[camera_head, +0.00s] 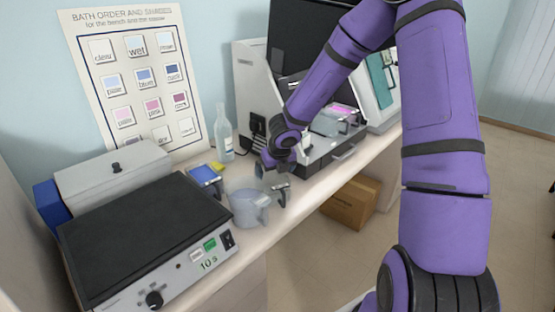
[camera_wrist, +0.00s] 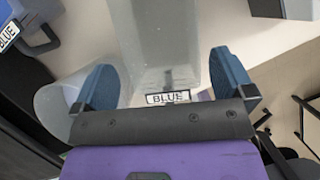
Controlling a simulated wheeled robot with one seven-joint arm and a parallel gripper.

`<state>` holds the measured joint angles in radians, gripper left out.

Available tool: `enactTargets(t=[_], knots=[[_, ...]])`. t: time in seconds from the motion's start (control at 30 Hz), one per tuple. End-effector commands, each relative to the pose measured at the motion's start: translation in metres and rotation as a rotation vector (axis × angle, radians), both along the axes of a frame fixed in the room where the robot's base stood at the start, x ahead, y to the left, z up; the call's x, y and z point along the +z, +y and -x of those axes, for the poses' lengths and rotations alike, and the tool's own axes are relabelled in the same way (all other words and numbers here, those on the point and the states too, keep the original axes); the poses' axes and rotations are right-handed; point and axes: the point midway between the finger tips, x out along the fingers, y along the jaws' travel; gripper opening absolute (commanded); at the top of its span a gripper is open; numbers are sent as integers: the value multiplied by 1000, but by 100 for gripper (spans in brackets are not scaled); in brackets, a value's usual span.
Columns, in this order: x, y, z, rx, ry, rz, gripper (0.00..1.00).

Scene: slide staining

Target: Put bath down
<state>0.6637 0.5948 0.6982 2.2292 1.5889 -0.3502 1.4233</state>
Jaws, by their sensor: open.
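A translucent grey bath (camera_wrist: 158,40) with a BLUE label shows in the wrist view. It lies between the two blue fingers of my gripper (camera_wrist: 161,62), which are apart with the label close to the palm. In the head view my gripper (camera_head: 274,178) is low at the bench's front edge, just right of a clear jug (camera_head: 245,207). The bath between the fingers is hard to make out there, and I cannot tell whether it touches the bench. A second item labelled BLUE (camera_wrist: 9,36) shows at the wrist view's upper left.
A blue-topped tray (camera_head: 204,174) and a clear bottle (camera_head: 223,133) stand behind the jug. A hotplate (camera_head: 140,235) fills the bench at left. A machine (camera_head: 250,90) stands behind my arm. A cardboard box (camera_head: 350,203) sits on the floor below.

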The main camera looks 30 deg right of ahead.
Motion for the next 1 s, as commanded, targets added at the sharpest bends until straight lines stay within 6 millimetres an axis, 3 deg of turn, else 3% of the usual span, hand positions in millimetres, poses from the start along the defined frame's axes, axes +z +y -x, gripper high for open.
enactTargets(t=[0.2,0.63,0.83,1.0], knots=[[31,1,13,-2,-3,0,100],[63,5,20,73,-34,37,100],[115,28,17,464,-185,227,100],[167,58,32,892,-297,437,100]])
